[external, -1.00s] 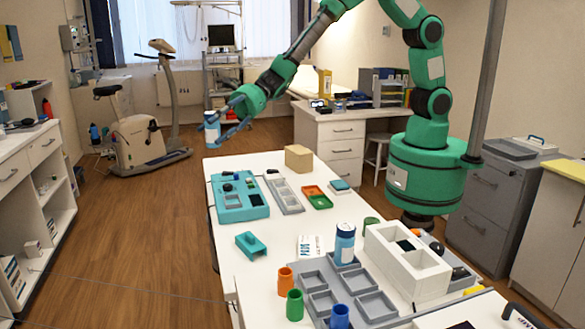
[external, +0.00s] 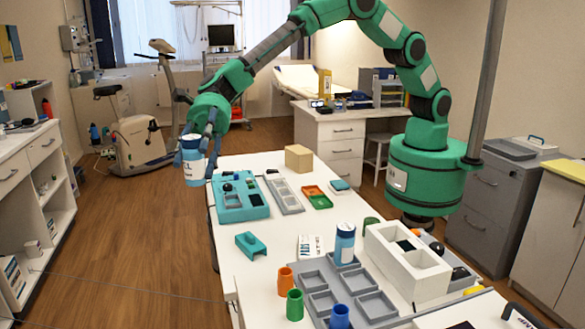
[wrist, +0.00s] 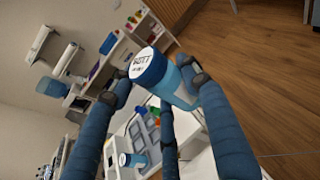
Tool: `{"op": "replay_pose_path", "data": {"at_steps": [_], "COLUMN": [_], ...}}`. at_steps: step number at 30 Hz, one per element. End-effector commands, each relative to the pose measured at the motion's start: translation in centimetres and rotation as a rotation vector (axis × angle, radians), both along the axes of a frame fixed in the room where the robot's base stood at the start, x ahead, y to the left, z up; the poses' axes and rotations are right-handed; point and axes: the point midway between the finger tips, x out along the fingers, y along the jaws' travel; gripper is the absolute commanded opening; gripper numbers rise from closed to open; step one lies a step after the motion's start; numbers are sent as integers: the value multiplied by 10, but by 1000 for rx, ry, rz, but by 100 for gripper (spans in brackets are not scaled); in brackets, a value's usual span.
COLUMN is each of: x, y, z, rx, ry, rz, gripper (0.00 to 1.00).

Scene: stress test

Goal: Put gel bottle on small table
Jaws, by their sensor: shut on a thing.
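The bottle hangs in the air beside the far left edge of the white table (external: 287,238), over the floor in the picture. In the wrist view the bottle (wrist: 167,82) sits between my blue fingers, its white lettered top facing the camera. I cannot read the label well enough to tell whether it is the gel bottle. A similar blue bottle (external: 345,245) stands on the white table near the grey tray.
The table carries a teal case (external: 255,205), a cardboard box (external: 298,158), a grey compartment tray (external: 320,279), a white block with openings (external: 408,262) and several coloured cups. White shelves (external: 30,200) stand on the left. The wooden floor (external: 130,240) between is clear.

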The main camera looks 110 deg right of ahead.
Motion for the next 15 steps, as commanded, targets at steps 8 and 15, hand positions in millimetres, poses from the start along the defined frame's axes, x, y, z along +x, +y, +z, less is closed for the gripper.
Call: {"op": "replay_pose_path", "data": {"at_steps": [8, 15], "x": [-9, -24], "y": [65, 116], "z": [-15, -31], "rx": [0, 0], "ry": [1, 3], "rz": [162, 293], "gripper": [13, 13]}}
